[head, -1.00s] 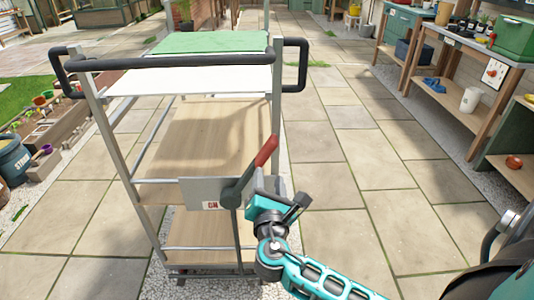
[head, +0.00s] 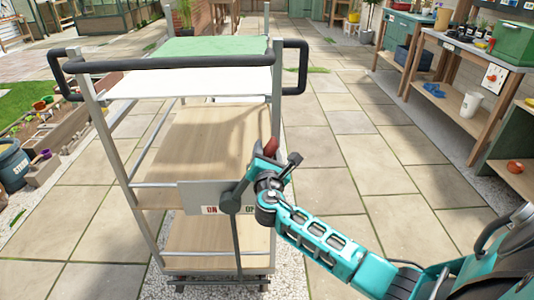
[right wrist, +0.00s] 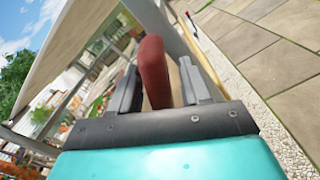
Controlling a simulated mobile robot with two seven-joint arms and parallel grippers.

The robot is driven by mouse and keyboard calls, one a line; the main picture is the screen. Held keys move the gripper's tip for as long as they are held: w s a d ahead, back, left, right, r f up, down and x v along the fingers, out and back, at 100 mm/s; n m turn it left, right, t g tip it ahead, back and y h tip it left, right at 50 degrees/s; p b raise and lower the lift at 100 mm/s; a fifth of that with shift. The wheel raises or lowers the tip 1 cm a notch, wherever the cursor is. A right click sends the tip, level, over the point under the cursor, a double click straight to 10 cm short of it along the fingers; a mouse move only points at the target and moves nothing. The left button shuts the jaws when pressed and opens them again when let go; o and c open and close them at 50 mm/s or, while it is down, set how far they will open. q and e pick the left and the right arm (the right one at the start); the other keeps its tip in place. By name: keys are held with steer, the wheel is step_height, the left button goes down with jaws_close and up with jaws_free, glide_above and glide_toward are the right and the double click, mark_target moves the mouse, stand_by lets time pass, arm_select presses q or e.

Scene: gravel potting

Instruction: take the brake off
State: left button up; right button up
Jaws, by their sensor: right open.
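The brake lever has a dark arm and a red handle (head: 271,146), and is mounted at a grey plate (head: 196,198) on the near side of the trolley (head: 107,130). The plate reads ON at its left; the lettering at its right is partly hidden. The lever leans up to the right. My right gripper (head: 270,157) is at the handle and hides most of it. In the right wrist view the red handle (right wrist: 154,70) stands between the two open fingers (right wrist: 160,88), with a gap visible on the right side. My left gripper is not in view.
The trolley has a black push bar (head: 170,62), a green mat (head: 212,45) on top and wooden shelves. Potting benches (head: 460,75) with pots line the right. Planters and a blue bucket (head: 12,165) are at the left. Paving right of the trolley is clear.

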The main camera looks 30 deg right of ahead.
jaws_close()
stand_by(0.3)
stand_by(0.3)
